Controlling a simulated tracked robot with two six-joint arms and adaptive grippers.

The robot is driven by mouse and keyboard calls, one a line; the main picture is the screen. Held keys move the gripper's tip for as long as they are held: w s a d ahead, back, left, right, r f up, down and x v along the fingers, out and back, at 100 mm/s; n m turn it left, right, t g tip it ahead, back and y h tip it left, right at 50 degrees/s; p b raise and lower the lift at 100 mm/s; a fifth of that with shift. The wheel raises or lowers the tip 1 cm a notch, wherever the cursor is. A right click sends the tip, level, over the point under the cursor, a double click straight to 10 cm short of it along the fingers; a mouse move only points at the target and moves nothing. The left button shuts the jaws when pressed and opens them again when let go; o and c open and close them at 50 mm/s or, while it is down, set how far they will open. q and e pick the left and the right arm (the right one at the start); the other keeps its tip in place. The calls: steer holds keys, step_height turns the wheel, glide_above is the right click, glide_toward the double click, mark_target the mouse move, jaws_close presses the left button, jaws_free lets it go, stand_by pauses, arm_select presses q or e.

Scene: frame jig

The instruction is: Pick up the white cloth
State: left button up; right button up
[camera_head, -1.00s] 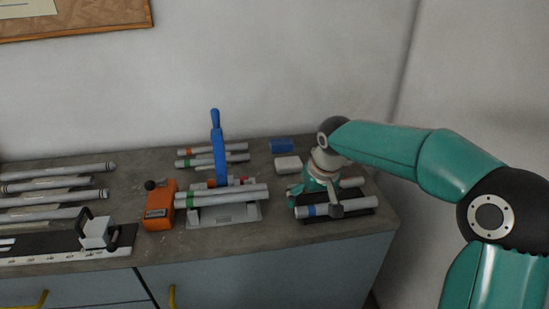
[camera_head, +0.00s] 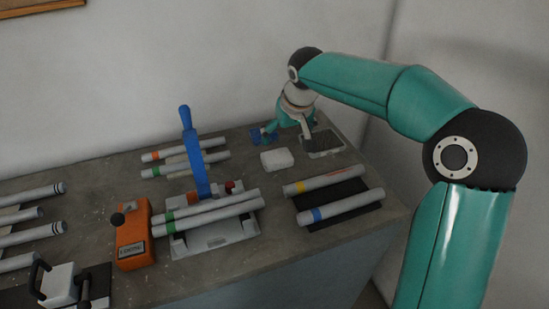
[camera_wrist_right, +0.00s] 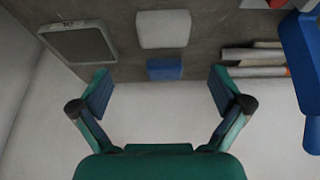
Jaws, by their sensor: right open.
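The white cloth (camera_head: 277,159) is a small folded pad lying flat on the grey bench in the head view. It also shows whole near the top of the right wrist view (camera_wrist_right: 163,29). My right gripper (camera_head: 287,131) is above the back of the bench, just behind the white cloth and apart from it. In the right wrist view its two fingers (camera_wrist_right: 161,90) are spread wide with nothing between them. A blue folded pad (camera_wrist_right: 164,69) lies between the white cloth and my fingers in that view. My left gripper is out of view.
A dark framed plate (camera_head: 324,143) lies right of the white cloth. Marked grey tubes (camera_head: 340,206) rest on a black mat in front. A clamp with an upright blue lever (camera_head: 193,150) and an orange box (camera_head: 133,235) stand left. The wall is close behind.

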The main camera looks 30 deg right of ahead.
mark_target(277, 155)
steer(key=x, duration=0.7)
steer(key=shift+w+a+r, duration=0.1)
steer(key=shift+a, duration=0.05)
steer(key=shift+a+p+x, duration=0.1)
steer(key=shift+p+x, duration=0.4)
steer(key=shift+x, duration=0.85)
steer(key=shift+a+p+x, duration=0.15)
steer(key=shift+p+x, duration=0.3)
steer(key=shift+x, duration=0.85)
steer(key=shift+w+d, duration=0.15)
steer(key=c, duration=0.8)
